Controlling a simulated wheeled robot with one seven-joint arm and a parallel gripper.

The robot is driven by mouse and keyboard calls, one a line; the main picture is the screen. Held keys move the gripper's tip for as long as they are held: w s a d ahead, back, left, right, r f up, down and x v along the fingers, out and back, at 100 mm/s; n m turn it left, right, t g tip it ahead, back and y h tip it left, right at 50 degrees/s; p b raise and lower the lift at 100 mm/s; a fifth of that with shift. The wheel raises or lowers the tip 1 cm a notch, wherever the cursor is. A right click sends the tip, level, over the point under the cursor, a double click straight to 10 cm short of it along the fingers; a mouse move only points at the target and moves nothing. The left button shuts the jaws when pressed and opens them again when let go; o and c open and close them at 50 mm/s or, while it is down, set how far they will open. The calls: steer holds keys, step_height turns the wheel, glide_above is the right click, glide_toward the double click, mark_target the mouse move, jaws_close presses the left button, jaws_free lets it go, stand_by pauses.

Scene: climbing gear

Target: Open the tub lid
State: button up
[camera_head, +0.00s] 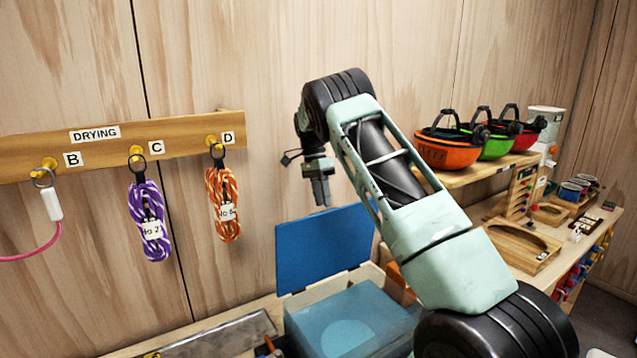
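A flat blue lid (325,245) stands upright at the back of a pale-rimmed tub (312,291), against the wooden wall. A translucent blue-teal block or surface with a lighter round patch (350,322) fills the tub's front part; I cannot tell whether it is a separate box. My gripper (321,202) hangs above the upright lid with its fingers pointing down, apart from the lid in the picture. Its fingers look close together and nothing shows between them, but the gap is too small to judge. My arm hides the tub's right side.
A drying rail (110,147) on the wall holds a purple rope (150,225), an orange rope (223,205) and a pink cord. Orange (446,153), green and red helmets sit on a shelf at right. A crowded wooden bench (520,245) stands below them.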

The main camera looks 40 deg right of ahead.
steer(key=b+v, duration=0.1)
steer(key=v, duration=0.7)
steer(key=shift+r, duration=0.1)
stand_by(0.5)
